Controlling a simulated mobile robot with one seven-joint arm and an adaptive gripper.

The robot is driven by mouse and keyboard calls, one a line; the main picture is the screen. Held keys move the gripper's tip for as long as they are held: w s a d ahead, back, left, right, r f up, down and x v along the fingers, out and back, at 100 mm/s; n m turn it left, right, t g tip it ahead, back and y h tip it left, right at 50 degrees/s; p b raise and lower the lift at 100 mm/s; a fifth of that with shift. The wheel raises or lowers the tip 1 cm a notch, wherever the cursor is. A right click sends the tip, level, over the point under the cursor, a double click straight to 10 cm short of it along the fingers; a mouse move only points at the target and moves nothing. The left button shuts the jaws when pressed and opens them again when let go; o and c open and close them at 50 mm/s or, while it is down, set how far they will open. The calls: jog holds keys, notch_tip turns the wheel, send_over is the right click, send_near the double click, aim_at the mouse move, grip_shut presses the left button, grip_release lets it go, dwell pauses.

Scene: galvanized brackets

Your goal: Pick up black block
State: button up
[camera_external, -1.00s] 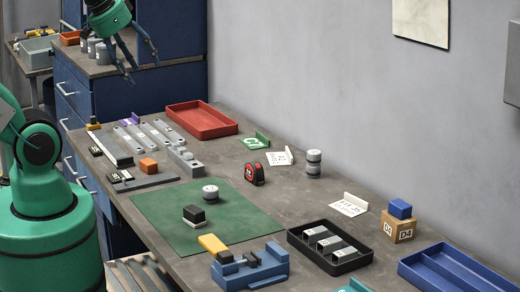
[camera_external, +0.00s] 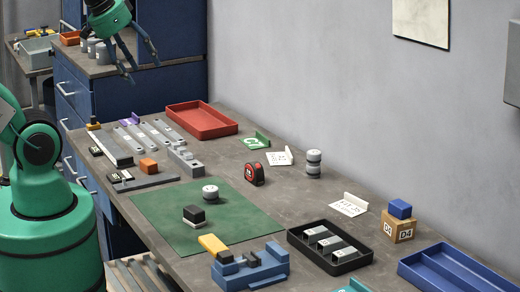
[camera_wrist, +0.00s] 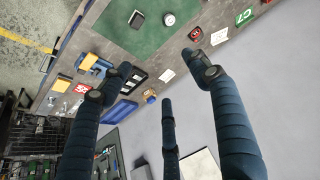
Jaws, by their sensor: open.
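The black block (camera_external: 194,213) rests on a light grey piece on the green mat (camera_external: 240,222), near the mat's front middle. It also shows in the wrist view (camera_wrist: 137,19), at the top over the green mat. My gripper (camera_external: 140,72) hangs at the upper left of the external view, high above the far end of the bench and well away from the block. In the wrist view its blue fingers (camera_wrist: 160,75) are spread wide with nothing between them.
A round grey-white piece (camera_external: 211,192) stands just behind the block. A yellow-and-blue vise (camera_external: 250,270) stands in front. A black tray (camera_external: 299,239), a tape measure (camera_external: 255,174) and stacked cylinders (camera_external: 314,164) lie to the right. Grey brackets and an orange block (camera_external: 148,165) lie left.

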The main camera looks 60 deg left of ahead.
jog(key=shift+o, duration=1)
jog(key=w+d+f+n+g+p, duration=0.1)
jog(key=w+d+f+g+p, duration=0.15)
jog(key=w+f+p, duration=0.75)
notch_tip(320, 180, down, 18)
jog(key=w+d+n+g+p, duration=0.1)
jog(key=w+g+p, duration=0.1)
jog(key=g+p, duration=0.1)
jog(key=shift+d+f+p, duration=0.15)
jog(key=shift+f+p, duration=0.05)
jog(key=shift+p, duration=0.5)
